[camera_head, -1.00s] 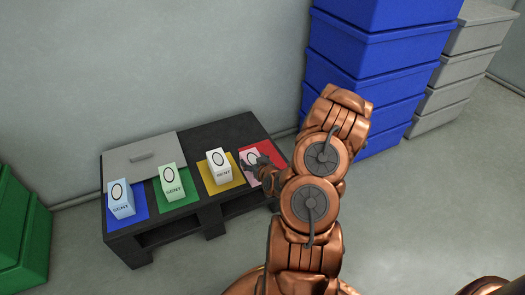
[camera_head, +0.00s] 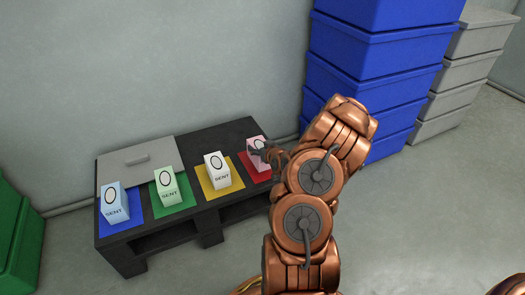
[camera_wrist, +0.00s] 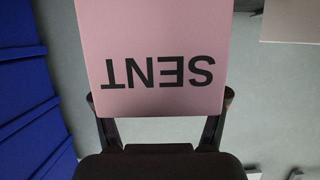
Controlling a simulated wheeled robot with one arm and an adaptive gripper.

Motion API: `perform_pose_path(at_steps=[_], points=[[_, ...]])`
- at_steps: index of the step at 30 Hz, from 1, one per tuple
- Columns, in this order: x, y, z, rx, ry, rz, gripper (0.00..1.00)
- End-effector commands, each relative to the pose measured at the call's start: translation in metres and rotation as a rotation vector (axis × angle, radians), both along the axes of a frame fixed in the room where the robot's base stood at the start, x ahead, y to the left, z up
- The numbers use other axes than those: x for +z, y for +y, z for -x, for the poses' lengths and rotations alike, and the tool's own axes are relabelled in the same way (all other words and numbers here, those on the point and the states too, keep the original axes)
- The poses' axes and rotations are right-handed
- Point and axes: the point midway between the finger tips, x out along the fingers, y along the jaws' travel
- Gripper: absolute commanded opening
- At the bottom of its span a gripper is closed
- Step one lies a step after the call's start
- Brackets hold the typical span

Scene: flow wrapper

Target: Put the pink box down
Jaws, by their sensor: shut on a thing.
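The pink box (camera_head: 257,143) is at the right end of the low black table (camera_head: 239,130), at the far edge of the red mat (camera_head: 252,173). In the wrist view the pink box (camera_wrist: 155,55) fills the top middle, with "SENT" upside down. My gripper (camera_head: 268,153) is shut on it; its fingers (camera_wrist: 160,105) lie along both sides of the box. The box's underside is hidden, so I cannot tell whether it touches the table.
A white box (camera_head: 217,170) stands on a yellow mat, a green box (camera_head: 167,188) on a green mat and a light blue box (camera_head: 115,203) on a blue mat. Blue crates (camera_head: 370,70) are stacked to the right, green crates (camera_head: 18,240) at left.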

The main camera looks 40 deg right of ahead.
Motion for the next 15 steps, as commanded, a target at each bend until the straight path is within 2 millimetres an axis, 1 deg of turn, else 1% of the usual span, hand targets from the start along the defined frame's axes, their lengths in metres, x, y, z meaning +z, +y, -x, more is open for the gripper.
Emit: perform_pose_path(at_steps=[3,6,11,13,15], points=[[-0.003,-0.014,-0.009,-0.001,-0.001,0.003,0.34],[-0.004,-0.023,-0.014,-0.001,0.001,0.002,0.34],[-0.004,-0.028,-0.018,0.0,0.001,-0.001,0.34],[-0.007,-0.029,-0.018,-0.002,0.0,-0.003,0.34],[-0.014,-0.029,-0.018,-0.002,0.001,-0.003,0.34]])
